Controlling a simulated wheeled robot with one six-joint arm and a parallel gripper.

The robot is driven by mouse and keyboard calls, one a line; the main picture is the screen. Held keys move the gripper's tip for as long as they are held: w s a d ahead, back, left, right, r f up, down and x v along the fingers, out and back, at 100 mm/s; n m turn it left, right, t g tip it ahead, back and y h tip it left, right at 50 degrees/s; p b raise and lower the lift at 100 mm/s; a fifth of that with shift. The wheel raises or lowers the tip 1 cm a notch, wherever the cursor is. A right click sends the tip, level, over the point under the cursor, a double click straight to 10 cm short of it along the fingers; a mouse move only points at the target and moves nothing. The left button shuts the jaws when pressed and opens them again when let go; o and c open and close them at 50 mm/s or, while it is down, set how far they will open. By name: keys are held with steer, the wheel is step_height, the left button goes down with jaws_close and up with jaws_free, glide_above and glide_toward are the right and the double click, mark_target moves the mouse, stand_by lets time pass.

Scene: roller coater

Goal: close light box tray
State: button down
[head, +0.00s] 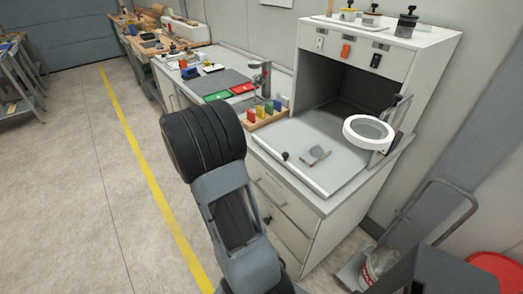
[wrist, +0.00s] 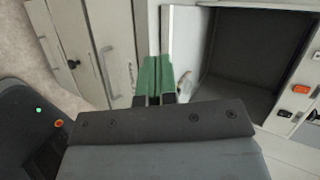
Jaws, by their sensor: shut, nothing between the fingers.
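The light box (head: 417,62) is a white cabinet with a dark open interior, at the right of the head view. Its grey tray (head: 345,157) is out in front of the opening, with a white front edge and a black knob (head: 285,156). A small metal piece (head: 315,157) lies on the tray. In the wrist view the tray's white edge (wrist: 179,42) stands just right of my gripper (wrist: 157,62). The green fingers are together and empty, near that edge; I cannot tell whether they touch it. My arm hides the gripper in the head view.
A ring lamp (head: 369,132) hangs over the tray's right side. A wooden rack of coloured pieces (head: 265,115) stands left of the tray. Drawers (head: 284,209) are below. A trolley (head: 440,215) stands at right. The floor (head: 75,180) at left is clear.

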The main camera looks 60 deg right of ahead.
mark_target(267, 149)
steer(key=s+d+f+m+g, duration=0.1)
steer(key=s+d+f, duration=0.1)
steer(key=s+d, duration=0.1)
steer(key=s+d+f+m+g+p, duration=0.1)
steer(key=s+d+f+m+g, duration=0.1)
steer(key=d, duration=0.3)
steer(key=s+d+f+m+g, duration=0.1)
steer(key=s+d+f+g, duration=0.1)
steer(key=s+d+f, duration=0.2)
steer(key=shift+f+y+p, duration=0.2)
steer(key=shift+y+p, duration=0.15)
steer(key=shift+y, duration=0.05)
steer(key=shift+s+d, duration=0.2)
steer(key=shift+d, duration=0.65)
